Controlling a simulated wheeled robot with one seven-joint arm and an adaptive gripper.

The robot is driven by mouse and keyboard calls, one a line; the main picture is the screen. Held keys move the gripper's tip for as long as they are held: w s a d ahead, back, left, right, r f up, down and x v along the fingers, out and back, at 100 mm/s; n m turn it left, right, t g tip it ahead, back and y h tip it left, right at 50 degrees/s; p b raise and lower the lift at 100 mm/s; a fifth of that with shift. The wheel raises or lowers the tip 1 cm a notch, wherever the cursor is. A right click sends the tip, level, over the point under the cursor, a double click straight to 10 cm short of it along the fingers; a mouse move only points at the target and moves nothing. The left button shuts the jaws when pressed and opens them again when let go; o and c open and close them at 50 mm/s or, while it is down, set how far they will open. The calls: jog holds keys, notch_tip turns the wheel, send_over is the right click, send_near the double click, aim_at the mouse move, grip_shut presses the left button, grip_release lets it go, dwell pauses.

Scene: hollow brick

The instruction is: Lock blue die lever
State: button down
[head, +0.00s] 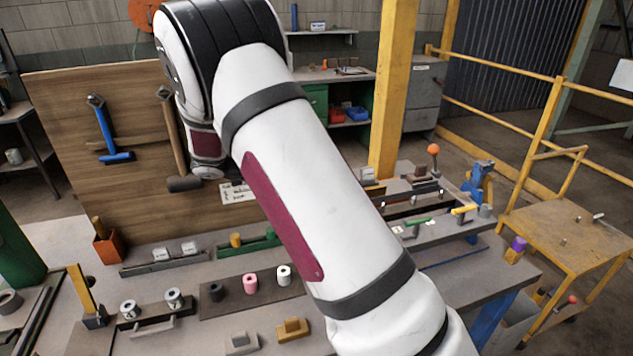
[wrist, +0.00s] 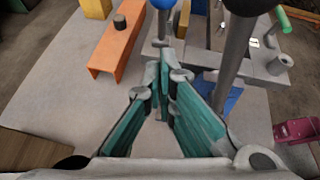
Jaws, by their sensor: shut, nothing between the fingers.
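A smaller blue ball (wrist: 161,4) on a thin post stands beyond the fingertips, at the top edge. I cannot tell which of the two is the die lever. My gripper's teal-padded fingers are shut and empty. Their tips lie left of the thick rod, apparently apart from it. In the head view, my gripper is out of sight.
An orange channel (wrist: 118,45) lies left of the fingers. A green handle (wrist: 286,20) and a magenta block (wrist: 297,130) are at the right. In the head view, a blue fixture (head: 480,178) and an orange-ball lever (head: 433,150) stand at the right bench end.

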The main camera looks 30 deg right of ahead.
jog(key=v, duration=0.7)
jog(key=shift+r+b, duration=0.3)
jog(key=shift+b, duration=0.15)
jog(key=shift+d+f, duration=0.1)
jog(key=shift+d, duration=0.05)
